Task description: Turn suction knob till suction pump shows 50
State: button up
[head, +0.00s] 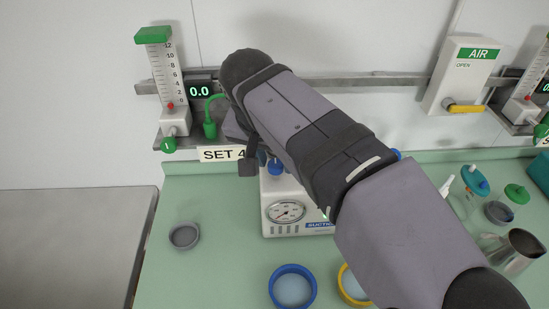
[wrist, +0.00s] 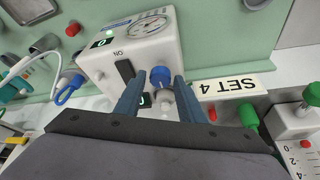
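The suction pump is a white box (head: 290,226) on the green counter, partly hidden behind my arm in the head view. Its round gauge (head: 286,212) faces front; the needle reading is too small to tell. The pump top (wrist: 125,62) shows in the wrist view with a dark switch marked ON and a small green-lit display (wrist: 103,43), its digits unclear. The blue suction knob (wrist: 160,76) stands between the tips of my gripper's two fingers (wrist: 155,84), which are apart. Gaps show beside the knob; contact is not clear. In the head view my gripper (head: 248,163) is largely hidden.
A SET 4 label (head: 221,154), a flowmeter (head: 160,75) and a 0.0 display (head: 200,91) are close behind. A blue-rimmed dish (head: 292,270), yellow-rimmed dish (head: 347,293) and grey dish (head: 184,236) stand in front. A metal jug (head: 519,250) is at right.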

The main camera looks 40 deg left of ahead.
jog(key=c, duration=0.7)
jog(key=shift+o, duration=0.2)
